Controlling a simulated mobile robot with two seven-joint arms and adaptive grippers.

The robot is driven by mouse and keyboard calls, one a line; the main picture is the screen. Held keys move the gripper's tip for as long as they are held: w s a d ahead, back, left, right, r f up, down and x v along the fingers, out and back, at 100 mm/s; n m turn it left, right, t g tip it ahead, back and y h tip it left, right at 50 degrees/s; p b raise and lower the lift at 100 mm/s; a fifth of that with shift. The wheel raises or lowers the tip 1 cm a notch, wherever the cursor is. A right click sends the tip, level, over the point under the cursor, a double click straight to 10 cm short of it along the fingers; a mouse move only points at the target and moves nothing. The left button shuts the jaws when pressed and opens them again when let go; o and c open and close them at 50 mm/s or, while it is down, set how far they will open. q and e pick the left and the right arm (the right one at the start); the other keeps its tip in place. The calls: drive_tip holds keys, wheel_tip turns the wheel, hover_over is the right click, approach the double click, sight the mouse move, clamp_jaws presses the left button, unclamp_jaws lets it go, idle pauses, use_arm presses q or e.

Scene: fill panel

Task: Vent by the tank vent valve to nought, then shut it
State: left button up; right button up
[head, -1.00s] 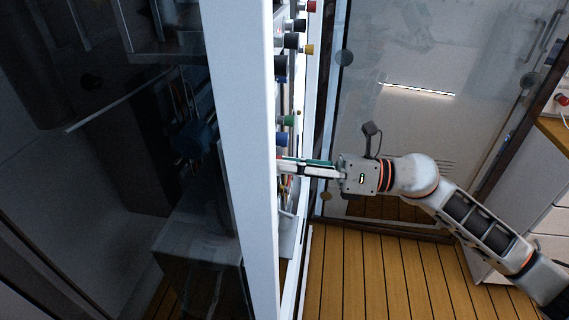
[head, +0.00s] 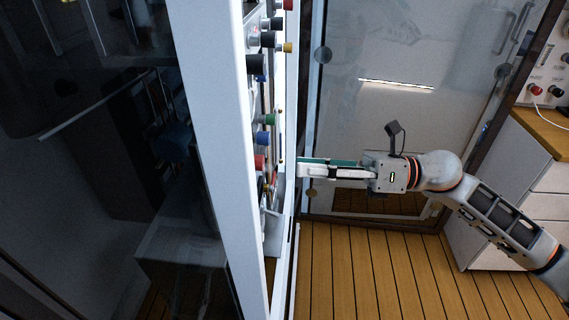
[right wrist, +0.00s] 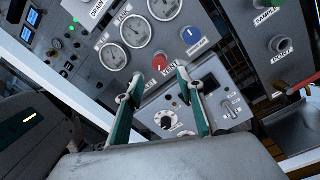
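The red knob with a label reading VENT (right wrist: 160,62) is on the panel in the right wrist view, just beyond my fingertips. It also shows as a red knob (head: 259,162) at the panel's edge in the head view. My right gripper (right wrist: 157,88) is open and empty, its two teal-lined fingers apart with panel showing between them. In the head view the right gripper (head: 299,168) points left at the panel, clear of the red knob. Several round gauges (right wrist: 135,31) sit beside the knob; their needles are too small to read. My left gripper is not in view.
A blue knob (right wrist: 190,35) is near the red one. A lower box carries a black dial (right wrist: 167,122). Green and other coloured knobs (head: 266,119) project from the panel. A pale cabinet frame (head: 222,150) stands left; wooden floor (head: 360,270) is clear.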

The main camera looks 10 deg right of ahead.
drive_tip(key=shift+v, duration=1.7)
